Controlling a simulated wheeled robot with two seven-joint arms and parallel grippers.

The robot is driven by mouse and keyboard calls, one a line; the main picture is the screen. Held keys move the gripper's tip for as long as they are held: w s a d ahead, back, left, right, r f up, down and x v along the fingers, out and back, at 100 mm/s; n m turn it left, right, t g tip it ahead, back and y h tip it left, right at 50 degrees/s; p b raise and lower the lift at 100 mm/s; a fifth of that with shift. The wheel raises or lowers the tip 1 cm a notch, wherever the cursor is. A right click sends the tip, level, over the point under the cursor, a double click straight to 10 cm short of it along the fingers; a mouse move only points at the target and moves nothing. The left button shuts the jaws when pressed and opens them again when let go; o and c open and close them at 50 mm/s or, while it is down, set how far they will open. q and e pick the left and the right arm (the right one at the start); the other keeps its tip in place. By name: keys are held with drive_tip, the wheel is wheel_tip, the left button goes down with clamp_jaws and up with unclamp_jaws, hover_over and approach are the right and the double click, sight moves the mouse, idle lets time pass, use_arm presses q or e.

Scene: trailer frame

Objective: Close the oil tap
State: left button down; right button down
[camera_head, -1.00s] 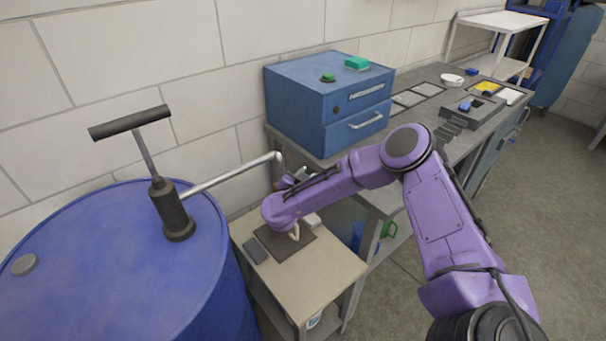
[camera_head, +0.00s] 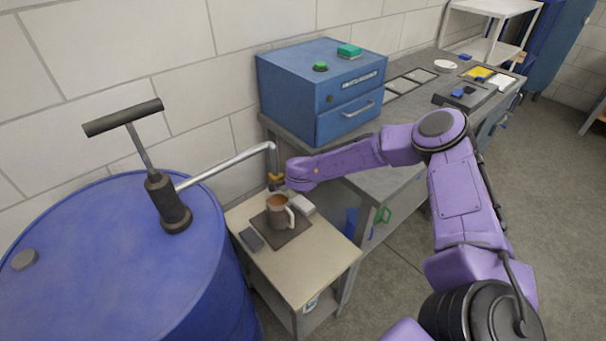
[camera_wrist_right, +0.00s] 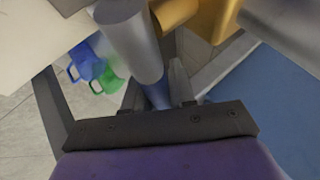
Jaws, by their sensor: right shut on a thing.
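The brass oil tap (camera_head: 276,180) hangs at the end of the bent silver pipe that comes from the barrel pump. It shows in the right wrist view as a gold shape (camera_wrist_right: 174,12) beside the grey pipe end (camera_wrist_right: 130,40). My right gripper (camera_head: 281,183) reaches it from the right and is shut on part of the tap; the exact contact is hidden. In the wrist view my gripper fingers (camera_wrist_right: 155,92) are close to the pipe end. My left gripper is not in view.
The mug stands on a dark mat (camera_head: 290,236) on a small table (camera_head: 318,262), with a dark flat block (camera_head: 251,239) and a pale block (camera_head: 302,205) nearby. A blue barrel (camera_head: 110,270) is left. A blue cabinet (camera_head: 290,85) on a bench (camera_head: 400,115) stands behind.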

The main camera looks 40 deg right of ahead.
drive_tip(key=shift+f, duration=0.2)
idle(0.4)
drive_tip(key=c, duration=1)
unclamp_jaws()
drive_tip(key=v, duration=1)
drive_tip(key=shift+s+r, duration=0.15)
drive_tip(key=shift+r, duration=0.15)
